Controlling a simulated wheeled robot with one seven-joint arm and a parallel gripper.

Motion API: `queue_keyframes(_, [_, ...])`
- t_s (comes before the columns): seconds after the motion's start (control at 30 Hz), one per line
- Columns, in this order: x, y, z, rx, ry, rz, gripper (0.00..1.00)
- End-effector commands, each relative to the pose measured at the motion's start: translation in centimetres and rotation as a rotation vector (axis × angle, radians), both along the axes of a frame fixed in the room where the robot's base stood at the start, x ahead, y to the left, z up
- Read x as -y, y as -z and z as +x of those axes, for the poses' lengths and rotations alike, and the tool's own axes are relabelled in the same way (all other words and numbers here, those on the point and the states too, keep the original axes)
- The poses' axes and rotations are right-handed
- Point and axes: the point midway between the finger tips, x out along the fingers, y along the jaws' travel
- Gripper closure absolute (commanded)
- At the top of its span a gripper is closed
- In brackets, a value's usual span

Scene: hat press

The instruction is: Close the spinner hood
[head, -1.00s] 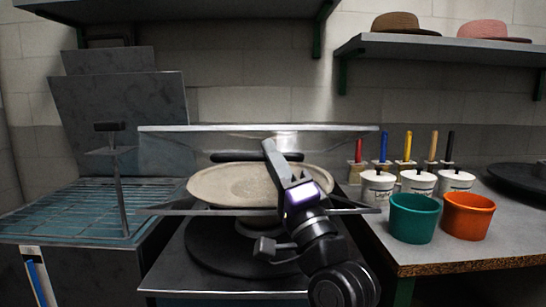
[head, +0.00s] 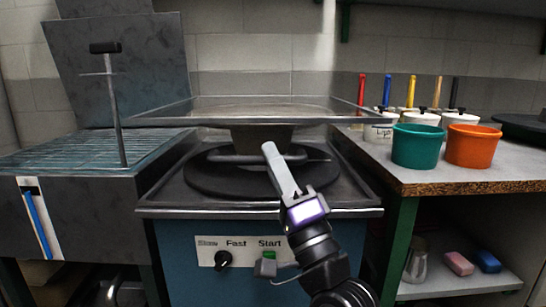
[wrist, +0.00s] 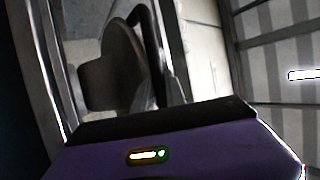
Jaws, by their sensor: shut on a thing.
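The spinner hood (head: 190,107) is a flat metal-framed panel, nearly edge-on, above the blue spinner (head: 178,245). A gap shows between its front edge and the spinner top. A brown hat-like crown (head: 262,138) hangs below the hood; the wrist view shows it with its brim (wrist: 122,48). A grey bar (head: 225,158), which looks like the hood's handle, runs over the black turntable (head: 215,180). My gripper (head: 270,150) meets this bar at the front middle and is shut on it; the exact contact is hard to see. The wrist view shows a dark curved bar (wrist: 153,45).
A teal pot (head: 417,147) and an orange pot (head: 472,146) stand on the counter (head: 430,178) at right, with white lidded pots behind. A slotted blue table with an upright handle (head: 118,110) stands at left. Knob (head: 223,259) and green button (head: 268,255) are on the spinner front.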

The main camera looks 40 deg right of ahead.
Motion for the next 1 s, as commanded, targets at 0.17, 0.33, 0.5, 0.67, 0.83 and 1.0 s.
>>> queue_keyframes(0.17, [0.1,1.1,0.2,-0.015,0.000,0.001,1.00])
queue_keyframes(0.33, [0.1,1.3,0.3,-0.020,0.000,0.001,1.00])
queue_keyframes(0.5, [0.1,1.4,0.3,-0.024,-0.001,0.001,0.75])
queue_keyframes(0.67, [0.1,1.3,0.3,-0.021,-0.001,0.001,0.75])
queue_keyframes(0.83, [0.0,1.3,0.1,-0.020,-0.001,0.001,0.75])
queue_keyframes(1.0, [-0.1,2.2,-1.1,-0.021,-0.001,0.001,0.75])
